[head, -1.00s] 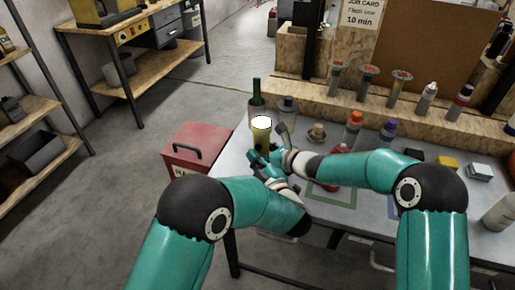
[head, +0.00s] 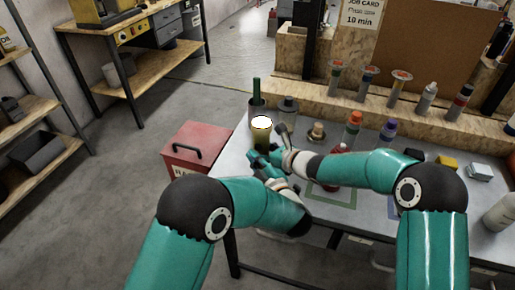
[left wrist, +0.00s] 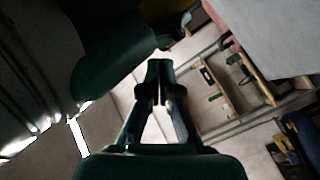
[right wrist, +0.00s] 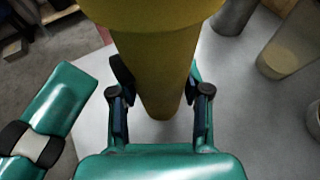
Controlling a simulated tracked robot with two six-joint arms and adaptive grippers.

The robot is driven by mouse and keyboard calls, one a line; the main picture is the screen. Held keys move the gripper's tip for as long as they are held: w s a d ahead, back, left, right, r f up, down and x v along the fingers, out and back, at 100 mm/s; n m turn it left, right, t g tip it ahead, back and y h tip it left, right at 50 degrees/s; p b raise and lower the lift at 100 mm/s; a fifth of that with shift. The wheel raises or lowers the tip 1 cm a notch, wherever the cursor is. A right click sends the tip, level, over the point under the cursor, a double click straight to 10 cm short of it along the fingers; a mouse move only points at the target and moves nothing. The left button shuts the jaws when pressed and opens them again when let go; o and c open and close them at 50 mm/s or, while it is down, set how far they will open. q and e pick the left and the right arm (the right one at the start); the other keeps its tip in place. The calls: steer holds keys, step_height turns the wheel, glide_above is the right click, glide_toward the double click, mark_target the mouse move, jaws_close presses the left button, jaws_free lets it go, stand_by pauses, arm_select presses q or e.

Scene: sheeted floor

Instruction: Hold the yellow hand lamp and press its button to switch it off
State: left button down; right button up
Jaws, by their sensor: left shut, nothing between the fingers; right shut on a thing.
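The yellow hand lamp (head: 261,139) stands about upright near the table's left end, its top face glowing white. It fills the upper middle of the right wrist view (right wrist: 155,55). My right gripper (right wrist: 158,85) is shut on the lamp's body, one finger on each side. My left gripper (head: 256,157) is close beside the lamp's lower part in the head view. In the left wrist view its fingers (left wrist: 160,78) are together with nothing between them. I cannot tell whether it touches the lamp.
A dark green bottle (head: 256,92) and a grey container (head: 288,107) stand behind the lamp. A red box (head: 192,150) is left of the table (head: 236,165).

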arm_select(q)
steer(key=shift+w+d+r, duration=0.1)
steer(key=shift+w+d, duration=0.05)
steer(key=shift+w, duration=0.2)
steer(key=shift+w+d, duration=0.1)
steer(key=shift+w, duration=0.15)
stand_by(0.7)
steer(key=shift+w, duration=0.45)
arm_select(e)
steer(key=shift+s+a, duration=0.15)
steer(key=shift+a, duration=0.1)
stand_by(0.6)
steer(key=shift+d+r, duration=0.1)
arm_select(q)
steer(key=shift+s+a, duration=0.25)
steer(key=shift+s, duration=0.25)
steer(key=shift+s+a, duration=0.25)
steer(key=shift+s, duration=0.2)
arm_select(e)
steer(key=shift+d, duration=0.1)
